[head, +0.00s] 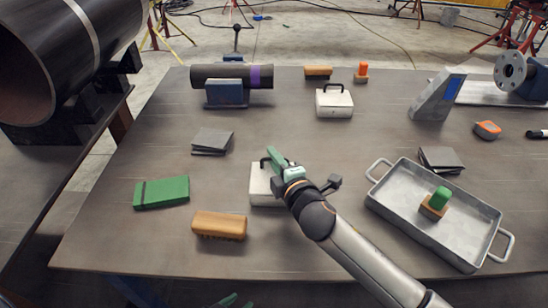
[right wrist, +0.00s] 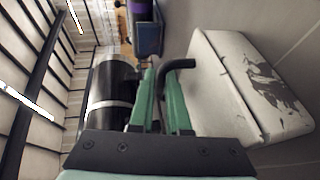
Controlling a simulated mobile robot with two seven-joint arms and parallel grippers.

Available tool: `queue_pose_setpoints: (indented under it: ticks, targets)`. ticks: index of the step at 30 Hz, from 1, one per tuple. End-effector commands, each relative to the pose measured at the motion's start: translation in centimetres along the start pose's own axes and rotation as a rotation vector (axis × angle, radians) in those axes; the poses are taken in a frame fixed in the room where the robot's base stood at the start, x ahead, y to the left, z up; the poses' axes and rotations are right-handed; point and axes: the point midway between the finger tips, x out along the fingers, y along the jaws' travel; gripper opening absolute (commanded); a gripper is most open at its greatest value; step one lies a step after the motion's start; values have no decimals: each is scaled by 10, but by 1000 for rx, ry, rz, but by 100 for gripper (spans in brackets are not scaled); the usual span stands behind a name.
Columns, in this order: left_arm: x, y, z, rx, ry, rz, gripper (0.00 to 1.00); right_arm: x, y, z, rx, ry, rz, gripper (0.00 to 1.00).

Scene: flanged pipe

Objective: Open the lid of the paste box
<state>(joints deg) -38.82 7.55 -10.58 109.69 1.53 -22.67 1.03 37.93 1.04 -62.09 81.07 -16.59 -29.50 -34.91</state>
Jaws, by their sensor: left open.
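A white paste box (head: 258,197) with a black handle (head: 265,163) stands near the table's middle, partly hidden by my right arm. In the right wrist view the white box (right wrist: 225,85) has worn paint, and its lid looks closed. Its bent black handle (right wrist: 178,64) runs between the green fingers of my right gripper (right wrist: 161,85), which look shut on it. The right gripper also shows in the head view (head: 276,160). My left gripper (head: 236,300) is open and empty at the bottom edge, low in front of the table.
A brush (head: 219,225) and a green box (head: 161,192) lie left of the paste box. A metal tray (head: 400,215) holding a green-topped block (head: 439,198) stands right. Dark plates (head: 211,141) lie behind left.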

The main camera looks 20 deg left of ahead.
Motion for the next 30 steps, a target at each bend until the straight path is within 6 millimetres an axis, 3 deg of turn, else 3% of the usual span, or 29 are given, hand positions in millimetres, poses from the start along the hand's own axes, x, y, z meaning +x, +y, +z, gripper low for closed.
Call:
queue_pose_setpoints:
  ticks: [3, 30]
  targets:
    - [0, 0, 0, 0, 1, 0, 42, 0, 0, 0, 0, 0, 0, 0]
    - [0, 0, -1, 0, 2, 0, 42, 0, -1, 0, 0, -1, -2, 0]
